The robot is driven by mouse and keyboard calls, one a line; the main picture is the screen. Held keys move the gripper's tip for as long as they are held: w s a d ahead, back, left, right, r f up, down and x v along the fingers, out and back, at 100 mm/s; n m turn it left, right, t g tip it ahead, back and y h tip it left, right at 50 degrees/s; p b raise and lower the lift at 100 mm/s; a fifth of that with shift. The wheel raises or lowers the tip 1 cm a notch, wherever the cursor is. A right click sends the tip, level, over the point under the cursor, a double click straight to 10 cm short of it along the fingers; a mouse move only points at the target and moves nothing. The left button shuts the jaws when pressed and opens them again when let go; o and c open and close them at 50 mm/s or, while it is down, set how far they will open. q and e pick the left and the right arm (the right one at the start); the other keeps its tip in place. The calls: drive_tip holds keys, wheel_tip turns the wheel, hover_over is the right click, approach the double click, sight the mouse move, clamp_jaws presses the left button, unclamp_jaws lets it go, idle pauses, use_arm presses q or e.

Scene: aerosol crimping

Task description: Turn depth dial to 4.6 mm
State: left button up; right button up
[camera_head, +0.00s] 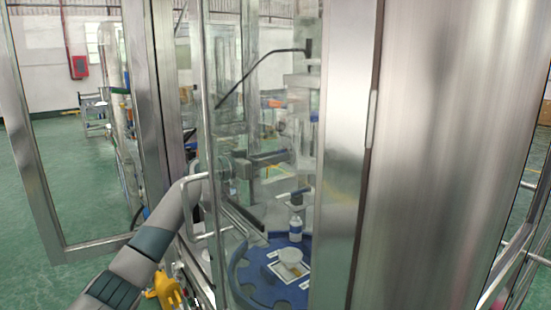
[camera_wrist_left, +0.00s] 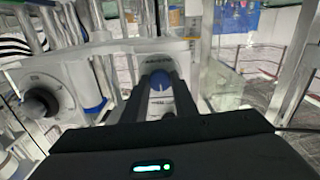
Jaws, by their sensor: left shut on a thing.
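The depth dial appears to be the blue knob (camera_wrist_left: 161,79) with a pale pointer line on a white panel in the left wrist view. My left gripper (camera_wrist_left: 160,90) has its two dark fingers on either side of this knob and is shut on it. The small label above the knob and any scale value are too blurred to read. In the head view my left gripper (camera_head: 282,158) shows through the clear panel of the machine, and the dial cannot be made out there. My right gripper is in neither view.
A black knob (camera_wrist_left: 40,102) on a round white scale sits left of the dial. In the head view a blue turntable (camera_head: 262,290) carries a small bottle (camera_head: 295,228) below my gripper. Steel posts and a door handle (camera_head: 187,205) stand close around my left arm.

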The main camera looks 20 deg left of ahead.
use_arm(q)
drive_tip(key=shift+n, duration=1.2)
drive_tip(key=n+p, duration=0.5)
drive_tip(key=n, duration=0.9)
drive_tip(key=shift+n, duration=0.4)
drive_tip(key=o, duration=1.1)
drive_tip(key=shift+s+a+f, duration=0.1)
drive_tip(key=shift+a, duration=0.05)
